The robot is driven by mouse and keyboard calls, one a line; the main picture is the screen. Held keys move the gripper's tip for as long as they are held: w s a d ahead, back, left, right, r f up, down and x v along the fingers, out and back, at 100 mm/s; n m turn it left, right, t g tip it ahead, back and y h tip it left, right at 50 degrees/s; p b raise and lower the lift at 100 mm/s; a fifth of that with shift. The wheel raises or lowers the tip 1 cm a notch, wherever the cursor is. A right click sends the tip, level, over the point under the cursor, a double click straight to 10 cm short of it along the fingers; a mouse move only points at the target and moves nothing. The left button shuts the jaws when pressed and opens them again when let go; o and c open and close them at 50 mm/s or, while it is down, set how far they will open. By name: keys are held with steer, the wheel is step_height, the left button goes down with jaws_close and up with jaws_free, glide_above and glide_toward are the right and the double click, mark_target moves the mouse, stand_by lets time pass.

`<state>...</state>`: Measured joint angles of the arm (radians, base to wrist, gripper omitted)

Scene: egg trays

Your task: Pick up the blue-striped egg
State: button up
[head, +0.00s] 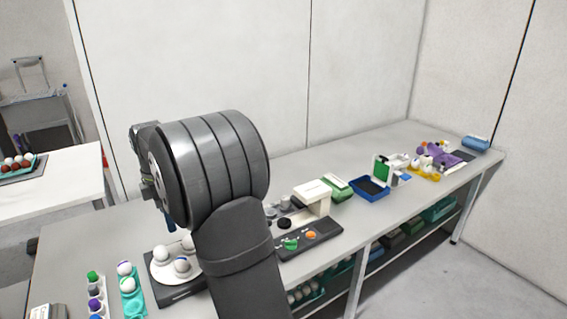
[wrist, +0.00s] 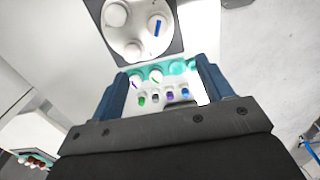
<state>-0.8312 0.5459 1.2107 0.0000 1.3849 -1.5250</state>
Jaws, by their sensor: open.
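The blue-striped egg (wrist: 157,26) sits on a round white plate (wrist: 138,50) at the top of the wrist view. Two other white eggs share the plate. In the head view, the egg (head: 182,265) shows a bluish mark near the plate's (head: 160,278) front, partly beside my arm. My gripper (wrist: 163,68) is open, its two blue fingers wide apart with nothing held between them. The egg lies beyond the fingertips in the wrist view. In the head view my own arm hides most of the gripper.
A teal tray (head: 139,303) with white eggs stands left of the plate, beside a white strip (head: 101,315) of coloured pieces. A dark device (head: 322,236) with green and orange knobs stands right of my arm. A blue box (head: 369,193) lies farther right.

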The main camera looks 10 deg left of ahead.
mark_target(179, 258)
steer(key=shift+c, duration=0.4)
steer(key=f+m, duration=0.4)
steer(key=f, duration=0.2)
steer(key=f+m+h, duration=0.1)
steer(key=f+m, duration=0.3)
steer(key=f, duration=0.2)
steer(key=f+m+t, duration=0.1)
steer(key=f+m, duration=0.3)
steer(key=f, duration=0.2)
steer(key=shift+w+a+m+h, duration=0.1)
steer(key=shift+w+m+h, duration=0.1)
steer(key=shift+m+h, duration=0.15)
steer(key=shift+c, duration=0.5)
steer(key=c, duration=0.7)
